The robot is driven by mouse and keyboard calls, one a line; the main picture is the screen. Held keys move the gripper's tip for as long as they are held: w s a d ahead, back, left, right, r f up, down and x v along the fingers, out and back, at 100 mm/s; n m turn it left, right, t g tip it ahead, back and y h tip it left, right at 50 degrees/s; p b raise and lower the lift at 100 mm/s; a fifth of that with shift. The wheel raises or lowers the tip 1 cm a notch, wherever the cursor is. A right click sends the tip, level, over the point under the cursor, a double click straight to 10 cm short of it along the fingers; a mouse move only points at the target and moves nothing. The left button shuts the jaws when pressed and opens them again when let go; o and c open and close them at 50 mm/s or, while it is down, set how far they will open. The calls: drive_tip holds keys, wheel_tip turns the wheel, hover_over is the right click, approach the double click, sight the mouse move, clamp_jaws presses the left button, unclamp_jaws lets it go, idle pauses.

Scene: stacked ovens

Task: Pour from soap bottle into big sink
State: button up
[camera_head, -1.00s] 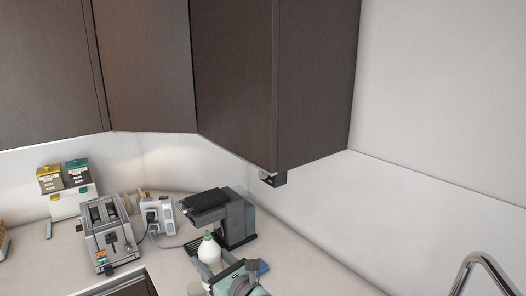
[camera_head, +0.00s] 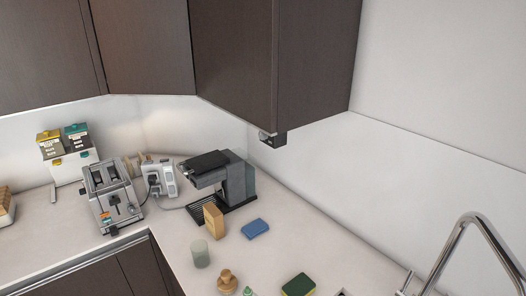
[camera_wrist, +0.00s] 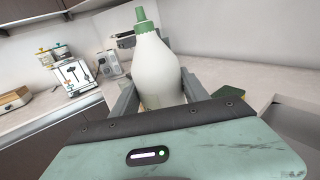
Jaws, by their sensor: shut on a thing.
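The soap bottle (camera_wrist: 155,70) is white with a green nozzle cap and stands nearly upright in the wrist view. My gripper (camera_wrist: 160,95) is shut on it, with a grey finger on each side of its body. In the head view only a small green tip (camera_head: 248,291), apparently the bottle's nozzle, shows at the bottom edge; my gripper is out of that view. A curved chrome faucet (camera_head: 462,232) stands at the right. A corner of what looks like the sink (camera_head: 343,293) shows at the bottom edge; its basin is hidden there.
A green-and-yellow sponge (camera_head: 298,285), wooden brush (camera_head: 227,281), frosted cup (camera_head: 200,254), blue sponge (camera_head: 255,228) and wooden block (camera_head: 213,220) stand on the counter. A coffee machine (camera_head: 235,180) and toaster (camera_head: 112,195) are behind. Dark cabinets (camera_head: 235,60) hang above.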

drive_tip(key=s+d+f+m+h, duration=0.1)
drive_tip(key=s+d+f+h, duration=0.1)
drive_tip(key=s+d, duration=0.15)
wheel_tip(320, 180, up, 12)
drive_tip(key=s+p, duration=0.2)
drive_tip(key=p, duration=2.2)
drive_tip(key=shift+s+r+p, duration=0.25)
drive_tip(key=shift+p, duration=0.05)
